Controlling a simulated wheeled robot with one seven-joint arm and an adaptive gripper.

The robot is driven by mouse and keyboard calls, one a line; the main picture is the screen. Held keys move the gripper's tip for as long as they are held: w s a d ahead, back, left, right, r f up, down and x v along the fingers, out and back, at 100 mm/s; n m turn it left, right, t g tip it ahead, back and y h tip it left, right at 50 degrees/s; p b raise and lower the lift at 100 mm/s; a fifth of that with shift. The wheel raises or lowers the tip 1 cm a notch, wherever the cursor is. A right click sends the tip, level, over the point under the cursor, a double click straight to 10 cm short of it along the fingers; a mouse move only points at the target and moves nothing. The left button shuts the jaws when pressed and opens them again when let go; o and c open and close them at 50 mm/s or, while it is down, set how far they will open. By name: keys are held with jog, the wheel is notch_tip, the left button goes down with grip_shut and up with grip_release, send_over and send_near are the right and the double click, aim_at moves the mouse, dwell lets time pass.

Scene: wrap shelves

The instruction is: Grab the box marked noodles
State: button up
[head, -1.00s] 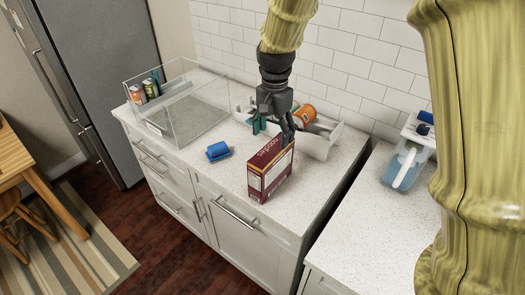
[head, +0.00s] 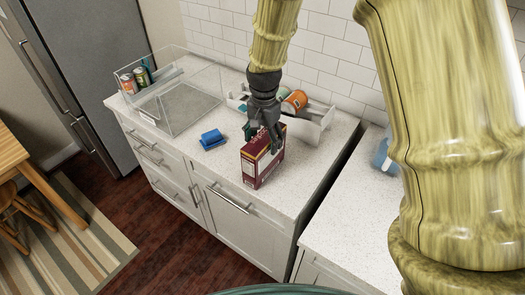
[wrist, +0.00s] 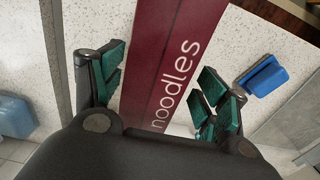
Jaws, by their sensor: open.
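The noodles box (head: 256,165) is dark red with a pale front panel and stands upright near the front edge of the white speckled counter. My gripper (head: 262,138) is over the top of the box in the head view, hiding part of it. In the wrist view the box (wrist: 170,60) shows its narrow face with the word "noodles" in white. It lies between the green finger pads of my gripper (wrist: 160,90). The fingers are open, with gaps on both sides of the box.
A blue sponge-like block (head: 212,139) lies left of the box; it also shows in the wrist view (wrist: 266,76). A clear bin (head: 176,100) with several cans stands further left. A white tray (head: 318,128) with an orange can (head: 294,101) is behind the gripper.

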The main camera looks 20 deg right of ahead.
jog(key=shift+s+f+p, duration=0.3)
jog(key=shift+s+f, duration=0.1)
jog(key=shift+s, duration=0.35)
jog(key=shift+w+f, duration=0.3)
jog(key=shift+f, duration=0.55)
jog(key=shift+s, duration=0.15)
jog(key=shift+c, duration=0.8)
jog(key=c, duration=1)
jog(key=shift+c, duration=0.9)
